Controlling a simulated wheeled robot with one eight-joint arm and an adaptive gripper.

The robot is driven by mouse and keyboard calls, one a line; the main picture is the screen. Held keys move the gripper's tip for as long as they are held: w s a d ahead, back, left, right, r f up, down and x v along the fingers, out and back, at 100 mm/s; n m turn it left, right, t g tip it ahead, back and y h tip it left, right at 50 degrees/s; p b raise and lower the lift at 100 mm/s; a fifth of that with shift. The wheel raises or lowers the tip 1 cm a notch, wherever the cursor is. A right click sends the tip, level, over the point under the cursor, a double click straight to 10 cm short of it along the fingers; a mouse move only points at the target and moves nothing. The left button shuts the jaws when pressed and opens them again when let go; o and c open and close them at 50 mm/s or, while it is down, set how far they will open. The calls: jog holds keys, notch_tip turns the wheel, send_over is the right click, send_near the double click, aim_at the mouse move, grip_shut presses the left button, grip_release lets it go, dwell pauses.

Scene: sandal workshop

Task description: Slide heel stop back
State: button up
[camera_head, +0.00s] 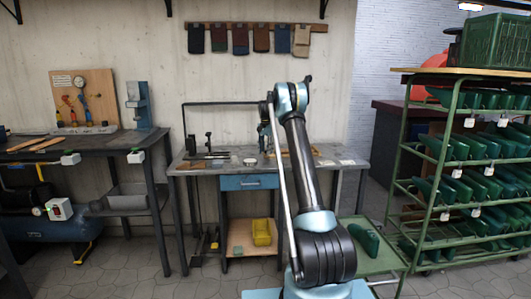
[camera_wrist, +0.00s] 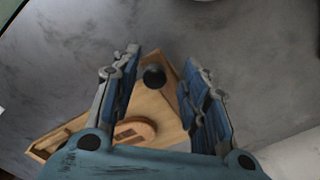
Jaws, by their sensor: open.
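In the wrist view a light wooden board (camera_wrist: 160,108) with raised edges lies on the grey bench top. A dark round knob (camera_wrist: 154,76) stands out at its far, narrow end; I cannot tell for sure that it is the heel stop. A brown rounded wooden piece (camera_wrist: 135,130) with a dark rectangular mark lies on the board, partly hidden by my gripper's body. My gripper (camera_wrist: 161,60) is open and empty, its blue-padded fingers on either side of the knob in the picture. In the head view my arm hides most of the board.
The grey workbench (camera_head: 348,166) has a blue drawer (camera_head: 249,182) and holds small tools at its left. A darker bench (camera_head: 95,150) stands at the left. A green rack (camera_head: 440,175) of green shoe forms stands at the right. A yellow bin (camera_head: 262,232) sits below.

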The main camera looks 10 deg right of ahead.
jog(key=shift+r, duration=0.1)
notch_tip(320, 180, up, 12)
dwell(0.5)
